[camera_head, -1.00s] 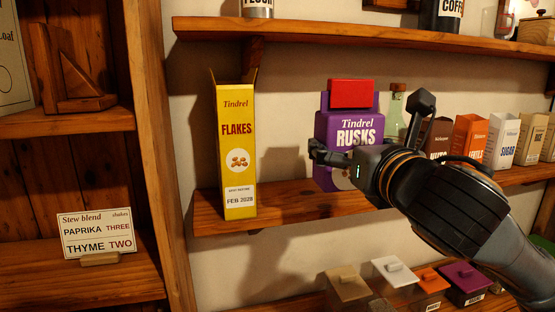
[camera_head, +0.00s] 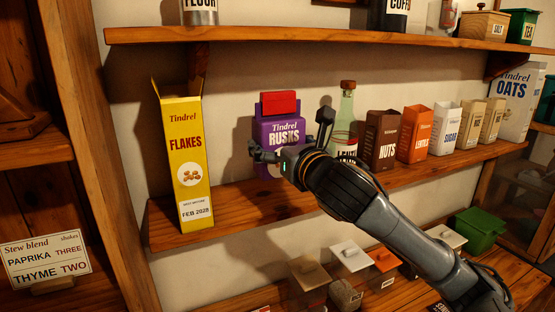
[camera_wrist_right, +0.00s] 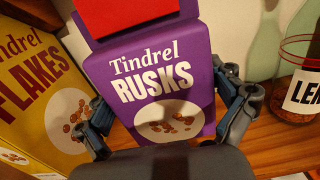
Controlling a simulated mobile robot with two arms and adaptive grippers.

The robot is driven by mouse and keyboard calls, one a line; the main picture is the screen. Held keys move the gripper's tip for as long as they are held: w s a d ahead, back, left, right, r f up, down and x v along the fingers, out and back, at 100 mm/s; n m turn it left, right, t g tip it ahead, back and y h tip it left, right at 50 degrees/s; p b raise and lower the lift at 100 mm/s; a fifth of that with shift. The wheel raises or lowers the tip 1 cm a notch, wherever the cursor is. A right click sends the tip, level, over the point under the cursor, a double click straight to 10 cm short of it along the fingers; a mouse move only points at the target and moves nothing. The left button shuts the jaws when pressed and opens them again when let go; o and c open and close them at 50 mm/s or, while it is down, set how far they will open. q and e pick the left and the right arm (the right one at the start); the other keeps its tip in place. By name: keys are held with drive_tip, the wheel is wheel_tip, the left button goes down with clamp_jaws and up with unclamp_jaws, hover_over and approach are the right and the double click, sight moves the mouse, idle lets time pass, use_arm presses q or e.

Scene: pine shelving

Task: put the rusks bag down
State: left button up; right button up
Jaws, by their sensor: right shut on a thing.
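The purple rusks bag (camera_head: 291,129) with a red top clip stands upright over the middle shelf, between the flakes box and a green glass bottle. My right gripper (camera_head: 290,138) is shut on it, with the arm coming in from the right. In the right wrist view the bag (camera_wrist_right: 155,70) sits between the two fingers, one at each side, with its printed front towards the camera. Its lower edge is hidden by my gripper, so I cannot tell whether it touches the shelf. My left gripper is not in view.
The tall yellow flakes box (camera_head: 185,150) stands open-topped at left on the middle shelf (camera_head: 235,205). To the right are the bottle (camera_head: 346,105), a lentils jar (camera_wrist_right: 298,85), a nuts box (camera_head: 382,140) and several more boxes. Bare board shows between the flakes box and the bag.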

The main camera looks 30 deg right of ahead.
drive_tip(key=w+f, duration=0.1)
drive_tip(key=w+d+f, duration=0.1)
drive_tip(key=shift+f+p, duration=0.3)
wheel_tip(320, 180, down, 2)
drive_tip(key=shift+a+f+p, duration=0.1)
drive_tip(key=shift+f+p, duration=0.1)
drive_tip(key=shift+p, duration=0.35)
drive_tip(key=shift+s+f, duration=0.15)
drive_tip(key=shift+f, duration=0.1)
drive_tip(key=o, duration=1)
drive_tip(key=shift+f, duration=0.2)
drive_tip(key=shift+o, duration=0.4)
drive_tip(key=shift+r, duration=0.2)
